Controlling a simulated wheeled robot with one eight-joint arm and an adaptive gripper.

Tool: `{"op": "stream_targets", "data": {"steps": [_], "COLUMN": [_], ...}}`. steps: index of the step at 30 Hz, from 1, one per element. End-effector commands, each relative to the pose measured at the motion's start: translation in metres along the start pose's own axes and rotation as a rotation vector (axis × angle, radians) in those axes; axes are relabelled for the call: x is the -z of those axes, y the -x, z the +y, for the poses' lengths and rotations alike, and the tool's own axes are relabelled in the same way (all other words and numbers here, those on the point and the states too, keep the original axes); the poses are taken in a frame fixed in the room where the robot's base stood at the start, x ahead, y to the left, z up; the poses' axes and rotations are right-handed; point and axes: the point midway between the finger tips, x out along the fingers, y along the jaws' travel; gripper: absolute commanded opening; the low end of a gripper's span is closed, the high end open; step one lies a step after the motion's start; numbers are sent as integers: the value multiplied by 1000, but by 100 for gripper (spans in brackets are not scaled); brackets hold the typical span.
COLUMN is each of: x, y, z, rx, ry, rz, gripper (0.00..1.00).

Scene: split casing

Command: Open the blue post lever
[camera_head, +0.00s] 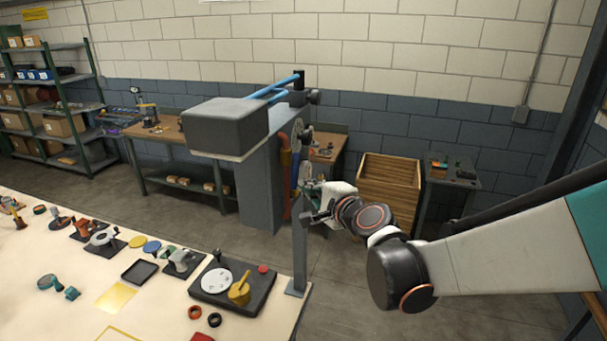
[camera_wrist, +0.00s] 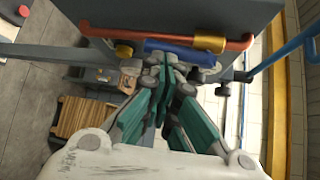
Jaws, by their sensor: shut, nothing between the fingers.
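Two blue bars (camera_head: 273,88) slope up to a dark clamp at the top of the grey casing in the head view. In the wrist view a blue bar (camera_wrist: 290,52) runs in from the upper right towards a grey knob (camera_wrist: 222,90). I cannot tell for certain which bar is the post lever. My gripper (camera_head: 312,192) is in front of the casing's pipe side, below the bars. In the wrist view its green fingers (camera_wrist: 166,75) are together and empty, close to a short blue cylinder (camera_wrist: 180,51). The fingertips partly hide what lies behind them.
The casing (camera_head: 262,185) carries a red pipe (camera_head: 285,170); the pipe also shows in the wrist view (camera_wrist: 130,35). A grey post (camera_head: 299,245) stands at the table edge beside my gripper. A wooden crate (camera_head: 390,185) stands to the right. Several parts lie on the table (camera_head: 40,325).

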Motion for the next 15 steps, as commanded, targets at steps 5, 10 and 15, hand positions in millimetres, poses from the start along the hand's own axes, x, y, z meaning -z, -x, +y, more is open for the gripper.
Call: {"op": "stream_targets", "data": {"steps": [5,10,15], "x": [0,0,0], "y": [-16,-22,-22], "z": [-1,0,0], "rx": [0,0,0], "ry": [1,0,0], "rz": [0,1,1], "gripper": [0,0,0]}}
